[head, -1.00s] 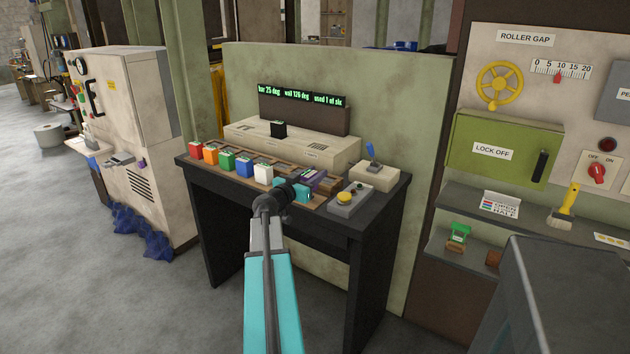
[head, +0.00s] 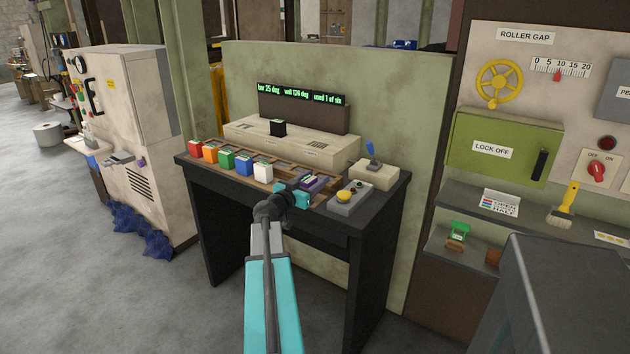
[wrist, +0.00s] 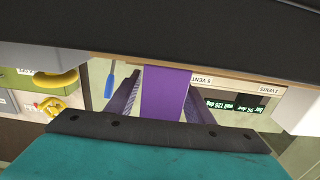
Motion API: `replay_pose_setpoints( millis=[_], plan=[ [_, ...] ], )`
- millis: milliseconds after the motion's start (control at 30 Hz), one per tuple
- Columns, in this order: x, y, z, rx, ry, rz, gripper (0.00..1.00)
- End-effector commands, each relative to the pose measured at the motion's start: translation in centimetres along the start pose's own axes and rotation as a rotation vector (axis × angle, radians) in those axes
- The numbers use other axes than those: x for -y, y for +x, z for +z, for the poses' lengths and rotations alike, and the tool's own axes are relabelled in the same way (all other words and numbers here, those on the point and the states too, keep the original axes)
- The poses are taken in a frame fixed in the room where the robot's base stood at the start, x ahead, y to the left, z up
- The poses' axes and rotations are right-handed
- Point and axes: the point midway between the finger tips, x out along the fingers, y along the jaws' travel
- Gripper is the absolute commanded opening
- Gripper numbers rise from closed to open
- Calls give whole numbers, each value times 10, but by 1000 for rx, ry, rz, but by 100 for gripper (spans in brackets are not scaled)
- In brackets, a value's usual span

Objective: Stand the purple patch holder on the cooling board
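The purple patch holder (head: 313,182) is at the right end of the row of coloured holders on the dark bench, partly hidden behind my gripper (head: 300,190). In the wrist view the purple holder (wrist: 166,92) fills the space between the two dark fingers of my gripper (wrist: 165,88), which meet its sides near their tips. The gripper looks shut on it. The holder's lower part is hard to see, so I cannot tell whether it touches the bench. I cannot tell for certain which surface is the cooling board; a wooden board (head: 283,187) runs along the bench front.
Red (head: 195,149), orange (head: 211,154), green (head: 227,160), blue (head: 245,166) and white (head: 263,172) holders stand left of my gripper. A grey box with a yellow button (head: 347,199) is close on the right.

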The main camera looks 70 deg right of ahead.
Motion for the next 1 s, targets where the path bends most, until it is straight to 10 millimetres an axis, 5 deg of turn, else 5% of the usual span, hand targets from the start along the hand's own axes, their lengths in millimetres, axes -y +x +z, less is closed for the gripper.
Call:
replay_pose_setpoints(
  millis=[567, 1000],
  plan=[
    [0, 0, -5, 0, -1, 0, 50],
    [-1, -54, -2, -1, -1, -1, 50]
  ],
)
